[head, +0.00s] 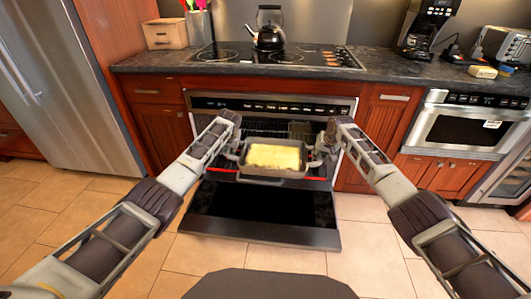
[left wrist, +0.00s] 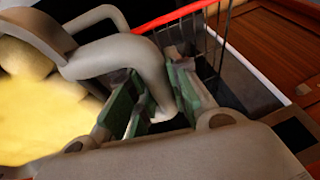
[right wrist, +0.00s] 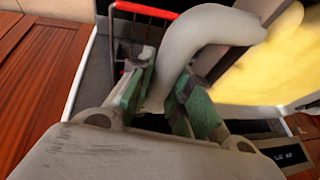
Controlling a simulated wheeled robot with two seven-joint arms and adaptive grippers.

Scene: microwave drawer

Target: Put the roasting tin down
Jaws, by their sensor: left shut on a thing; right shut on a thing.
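The grey roasting tin (head: 272,176) holds yellow food (head: 273,156) and is level in front of the open oven (head: 270,110), above its lowered door (head: 262,212). My left gripper (head: 238,155) is shut on the tin's left handle, and the green finger pads close on that handle (left wrist: 130,55) in the left wrist view. My right gripper (head: 314,155) is shut on the right handle, which also shows in the right wrist view (right wrist: 195,45). I cannot tell whether the tin touches a rack beneath it.
A red-edged oven rack (left wrist: 180,15) lies by the tin. The stovetop (head: 270,56) carries a black kettle (head: 268,32). A coffee maker (head: 425,25) and toaster (head: 500,45) stand at the right of the counter (head: 150,63). The floor beside the door is clear.

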